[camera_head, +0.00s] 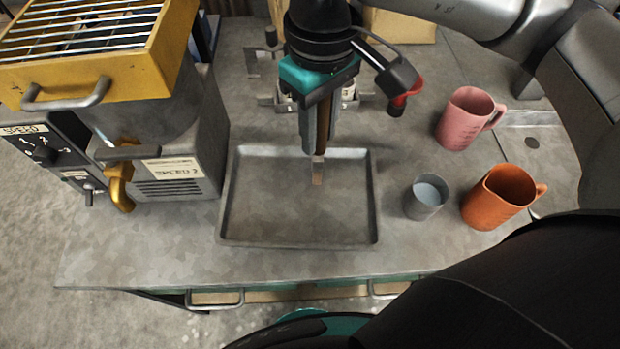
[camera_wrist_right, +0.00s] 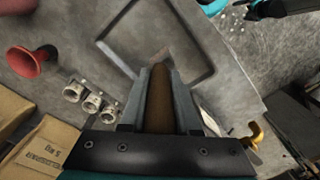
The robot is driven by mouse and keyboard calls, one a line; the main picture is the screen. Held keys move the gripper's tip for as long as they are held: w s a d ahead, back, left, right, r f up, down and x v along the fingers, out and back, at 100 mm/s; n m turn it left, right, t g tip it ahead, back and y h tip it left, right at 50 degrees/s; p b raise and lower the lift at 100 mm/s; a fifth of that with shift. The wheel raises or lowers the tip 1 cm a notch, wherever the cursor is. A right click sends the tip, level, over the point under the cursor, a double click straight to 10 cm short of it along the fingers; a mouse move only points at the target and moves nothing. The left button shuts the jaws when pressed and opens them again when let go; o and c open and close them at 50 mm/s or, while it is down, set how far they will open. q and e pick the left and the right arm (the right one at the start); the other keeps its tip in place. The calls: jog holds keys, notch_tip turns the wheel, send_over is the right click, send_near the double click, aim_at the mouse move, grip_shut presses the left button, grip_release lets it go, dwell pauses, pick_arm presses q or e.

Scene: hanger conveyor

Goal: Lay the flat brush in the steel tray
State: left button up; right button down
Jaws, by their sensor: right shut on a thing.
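The steel tray (camera_head: 262,222) lies flat on the grey workbench, in the middle of the head view. It also shows in the right wrist view (camera_wrist_right: 125,27). My right gripper (camera_head: 319,150) is over the far part of the tray and points down. It is shut on the flat brush (camera_head: 317,172), whose brown handle shows between the fingers in the right wrist view (camera_wrist_right: 159,100). The brush hangs about upright with its bristle end down. I cannot tell whether its tip touches the tray. My left gripper is not in view.
A yellow-topped machine (camera_head: 150,95) stands left of the tray. A grey cup (camera_head: 425,200), an orange mug (camera_head: 493,202) and a pink mug (camera_head: 462,122) stand to the right. The bench in front of the tray is clear.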

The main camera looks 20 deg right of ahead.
notch_tip(320, 180, down, 14)
jog(key=shift+b, duration=0.3)
jog(key=shift+w+f, duration=0.1)
jog(key=shift+f+b, duration=0.1)
jog(key=shift+b, duration=0.2)
jog(key=c, duration=0.6)
grip_release()
jog(key=shift+c, duration=0.2)
notch_tip(320, 180, up, 12)
jog(key=shift+r+p, duration=0.2)
jog(key=shift+p, duration=0.2)
jog(key=shift+a, duration=0.1)
